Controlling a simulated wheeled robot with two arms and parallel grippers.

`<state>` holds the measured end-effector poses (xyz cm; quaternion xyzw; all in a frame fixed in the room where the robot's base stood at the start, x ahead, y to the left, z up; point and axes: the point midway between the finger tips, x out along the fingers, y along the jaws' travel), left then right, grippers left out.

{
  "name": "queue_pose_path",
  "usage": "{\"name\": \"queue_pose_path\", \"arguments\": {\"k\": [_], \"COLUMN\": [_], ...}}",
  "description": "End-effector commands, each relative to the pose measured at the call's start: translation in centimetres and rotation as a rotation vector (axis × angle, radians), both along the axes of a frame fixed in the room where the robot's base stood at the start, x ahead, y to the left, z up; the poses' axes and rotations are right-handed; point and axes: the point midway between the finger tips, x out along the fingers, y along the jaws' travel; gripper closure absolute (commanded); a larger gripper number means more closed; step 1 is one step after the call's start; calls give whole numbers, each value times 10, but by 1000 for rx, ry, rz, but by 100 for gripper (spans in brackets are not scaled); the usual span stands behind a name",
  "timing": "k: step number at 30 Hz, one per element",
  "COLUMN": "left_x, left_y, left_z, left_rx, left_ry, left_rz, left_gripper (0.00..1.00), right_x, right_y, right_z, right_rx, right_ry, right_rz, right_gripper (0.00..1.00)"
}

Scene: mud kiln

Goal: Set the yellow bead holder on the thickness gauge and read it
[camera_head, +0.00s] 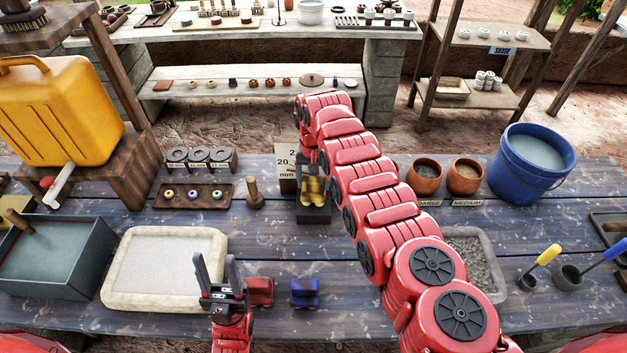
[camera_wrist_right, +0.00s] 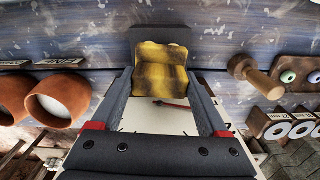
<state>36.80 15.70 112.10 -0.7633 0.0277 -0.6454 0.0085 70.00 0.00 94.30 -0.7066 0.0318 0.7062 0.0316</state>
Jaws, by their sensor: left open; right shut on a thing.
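The yellow bead holder (camera_head: 313,189) is a yellow block with dark mottling. It appears over the dark base of the thickness gauge (camera_head: 313,215); I cannot tell whether it touches the base. In the right wrist view the holder (camera_wrist_right: 160,75) sits between the fingers of my right gripper (camera_wrist_right: 158,82), which is shut on it. The gauge's pale face (camera_wrist_right: 150,117) with a red needle shows below the holder there. In the head view my right arm partly hides the gauge. My left gripper (camera_head: 215,262) is open and empty, above the front of the table near the pale slab.
A red holder (camera_head: 260,291) and a blue holder (camera_head: 304,292) stand at the front. A wooden peg (camera_head: 255,195) and bead tray (camera_head: 193,196) are left of the gauge. Clay pots (camera_head: 464,177) and a blue bucket (camera_head: 532,163) are right.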

Motion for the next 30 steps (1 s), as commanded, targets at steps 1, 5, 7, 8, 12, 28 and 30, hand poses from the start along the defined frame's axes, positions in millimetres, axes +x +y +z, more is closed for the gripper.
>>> {"name": "queue_pose_path", "arguments": {"k": [1,5,7,8,12,28,30], "left_x": [0,0,0,0,0,0,0], "left_y": [0,0,0,0,0,0,0], "left_z": [-1,-3,-4,-4,-6,-9,-9], "left_rx": [0,0,0,0,0,0,0], "left_ry": [0,0,0,0,0,0,0], "left_rz": [0,0,0,0,0,0,0], "left_gripper": [50,50,50,50,50,50,50], "right_x": [0,0,0,0,0,0,0], "right_y": [0,0,0,0,0,0,0], "right_z": [-1,-3,-4,-5,-7,-10,-10], "right_rx": [0,0,0,0,0,0,0], "right_ry": [-1,-1,-1,-1,-1,-1,-1], "right_rz": [0,0,0,0,0,0,0], "right_gripper": [67,67,67,67,67,67,67]}}
